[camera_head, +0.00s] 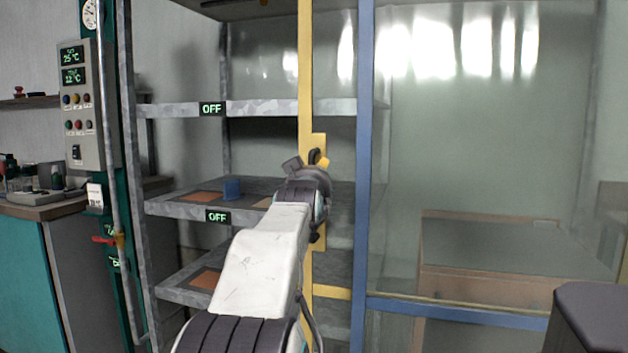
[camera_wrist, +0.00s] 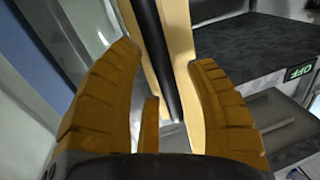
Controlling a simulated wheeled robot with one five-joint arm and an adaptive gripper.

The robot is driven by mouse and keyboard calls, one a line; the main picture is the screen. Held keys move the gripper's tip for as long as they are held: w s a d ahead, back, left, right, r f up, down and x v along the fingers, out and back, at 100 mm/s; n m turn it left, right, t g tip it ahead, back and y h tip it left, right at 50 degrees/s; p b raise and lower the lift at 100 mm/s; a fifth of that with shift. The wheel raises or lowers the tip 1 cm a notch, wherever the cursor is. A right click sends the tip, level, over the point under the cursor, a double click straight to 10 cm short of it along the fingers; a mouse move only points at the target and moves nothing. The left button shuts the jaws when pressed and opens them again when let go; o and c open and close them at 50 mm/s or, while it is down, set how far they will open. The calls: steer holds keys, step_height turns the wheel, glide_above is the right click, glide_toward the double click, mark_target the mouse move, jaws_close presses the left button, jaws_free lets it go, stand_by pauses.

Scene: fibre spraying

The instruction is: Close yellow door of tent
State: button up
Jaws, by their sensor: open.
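The tent's yellow door (camera_head: 305,60) shows its upright in the middle of the head view, left of a blue upright (camera_head: 366,120). A yellow lower rail (camera_head: 331,292) runs from it toward the blue upright. The shelves left of the yellow upright stand exposed. My gripper (camera_head: 317,160) is at the yellow upright, by its wider plate, and partly hides it. In the wrist view, my gripper (camera_wrist: 165,62) is open, with a dark bar (camera_wrist: 160,45), apparently the handle, and the yellow door (camera_wrist: 182,50) between its fingers. Contact with the bar cannot be told.
Metal shelves (camera_head: 265,107) with OFF displays stand left of the door. A control panel (camera_head: 80,105) and a green post are at left. A clear blue-framed panel fills the right, with a brown cabinet (camera_head: 470,285) behind it.

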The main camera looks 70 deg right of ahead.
steer(key=shift+o, duration=0.2)
jaws_close()
stand_by(0.3)
steer(key=shift+w, duration=0.1)
